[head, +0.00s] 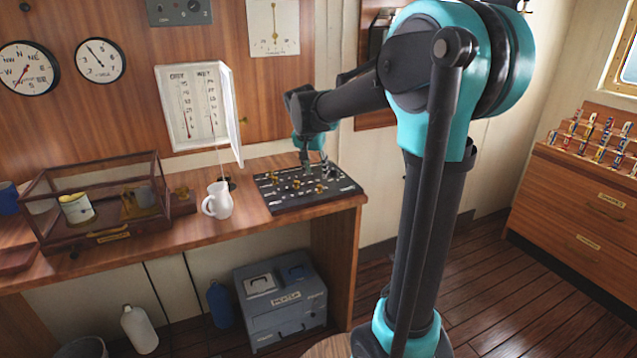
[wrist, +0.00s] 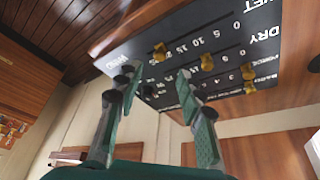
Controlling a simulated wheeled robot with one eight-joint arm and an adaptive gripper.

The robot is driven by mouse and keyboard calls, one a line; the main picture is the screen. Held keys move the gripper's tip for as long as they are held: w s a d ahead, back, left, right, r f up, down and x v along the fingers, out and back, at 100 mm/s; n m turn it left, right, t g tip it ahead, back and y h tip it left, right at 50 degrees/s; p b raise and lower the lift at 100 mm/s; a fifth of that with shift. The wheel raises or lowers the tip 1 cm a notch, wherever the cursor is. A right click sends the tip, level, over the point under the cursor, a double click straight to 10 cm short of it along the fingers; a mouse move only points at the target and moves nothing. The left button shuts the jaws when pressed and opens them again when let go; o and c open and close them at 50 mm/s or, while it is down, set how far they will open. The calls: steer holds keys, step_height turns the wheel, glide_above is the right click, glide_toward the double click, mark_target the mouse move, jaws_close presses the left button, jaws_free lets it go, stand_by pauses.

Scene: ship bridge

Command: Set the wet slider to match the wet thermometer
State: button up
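The thermometer box (head: 194,110) hangs on the wall in the head view, its glass door swung open. It has DRY and WET scales with thin red columns, too small to read exactly. The dark slider panel (head: 312,192) lies on the counter below and right. In the wrist view, a brass knob (wrist: 160,50) stands near the high end of the scale that appears to be WET. Another knob (wrist: 207,62) is on the row that appears to be DRY. My gripper (head: 315,167) is over the panel's back part; its fingers (wrist: 155,78) are apart with nothing between them.
A glass-sided wooden case (head: 95,205) is further left. Another brass knob (wrist: 248,72) sits on a neighbouring row. A grey cabinet (head: 282,305) stands below.

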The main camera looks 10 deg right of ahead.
mark_target(319, 186)
steer(key=x, duration=0.6)
steer(key=shift+w+d+f, duration=0.1)
steer(key=shift+w+f, duration=0.05)
steer(key=shift+f, duration=0.15)
steer(key=shift+c, duration=0.6)
jaws_close()
